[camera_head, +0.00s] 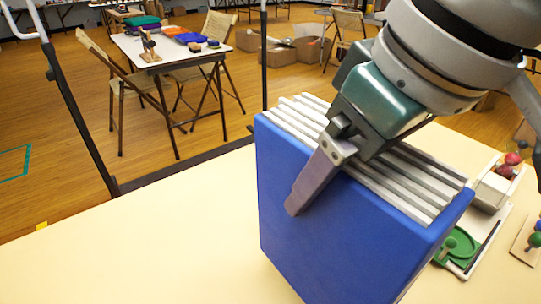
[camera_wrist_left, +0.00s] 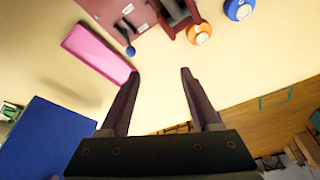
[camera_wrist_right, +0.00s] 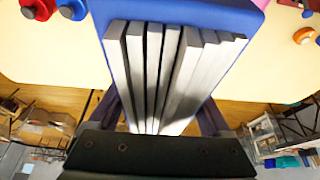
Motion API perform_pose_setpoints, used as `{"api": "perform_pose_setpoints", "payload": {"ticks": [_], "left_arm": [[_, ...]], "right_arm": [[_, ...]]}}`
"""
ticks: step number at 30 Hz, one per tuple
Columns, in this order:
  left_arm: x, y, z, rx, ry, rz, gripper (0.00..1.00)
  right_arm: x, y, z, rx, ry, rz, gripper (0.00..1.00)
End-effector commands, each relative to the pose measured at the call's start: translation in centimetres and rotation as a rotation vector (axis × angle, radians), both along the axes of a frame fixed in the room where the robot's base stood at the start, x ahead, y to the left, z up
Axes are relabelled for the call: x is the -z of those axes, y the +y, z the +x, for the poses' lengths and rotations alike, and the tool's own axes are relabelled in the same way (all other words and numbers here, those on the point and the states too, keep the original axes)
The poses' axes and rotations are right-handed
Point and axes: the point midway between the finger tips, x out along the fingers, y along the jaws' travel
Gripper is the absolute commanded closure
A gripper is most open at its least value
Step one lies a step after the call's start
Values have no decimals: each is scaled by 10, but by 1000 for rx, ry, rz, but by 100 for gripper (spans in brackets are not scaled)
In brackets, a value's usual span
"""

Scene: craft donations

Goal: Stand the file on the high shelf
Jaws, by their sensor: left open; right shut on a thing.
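The file is a thick blue block (camera_head: 340,225) with pale page-like slats along its top, upright over the table's near part in the head view. My right gripper (camera_head: 315,180) is shut on it from above, one finger flat on the blue front face. In the right wrist view the slats (camera_wrist_right: 150,75) fill the space between the fingers. The file's bottom is out of frame, so I cannot tell whether it touches the table. My left gripper (camera_wrist_left: 159,73) is open and empty above the table. I cannot make out the high shelf.
The cream table (camera_head: 130,240) is clear left of the file. A green-and-white toy (camera_head: 460,245) and a white box (camera_head: 492,188) with red balls stand right. A pink slab (camera_wrist_left: 97,52) and a dark red object (camera_wrist_left: 125,15) lie beyond my left fingers. Dark posts (camera_head: 75,105) rise behind.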

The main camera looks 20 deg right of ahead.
Motion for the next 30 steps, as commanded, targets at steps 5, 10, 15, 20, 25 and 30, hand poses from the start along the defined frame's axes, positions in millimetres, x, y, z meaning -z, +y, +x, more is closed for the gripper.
{"api": "perform_pose_setpoints", "payload": {"ticks": [5, 10, 15, 20, 25, 30], "left_arm": [[6, 0, 0, 1, 0, 0, 36], [14, 1, 0, 3, -1, 4, 36], [19, 2, 0, 6, -1, 8, 36], [18, 3, 0, 7, -1, 11, 36], [18, 3, 0, 7, -1, 11, 36], [18, 3, 0, 7, -2, 11, 36]], "right_arm": [[18, 0, 1, 1, -2, 2, 100], [42, 0, 0, 1, 0, 0, 100], [60, 0, 0, 0, -2, 1, 100], [60, 0, 1, 0, -4, 1, 100], [61, 0, 0, 0, -3, 2, 100], [63, 0, 0, 0, -1, 0, 5]]}}
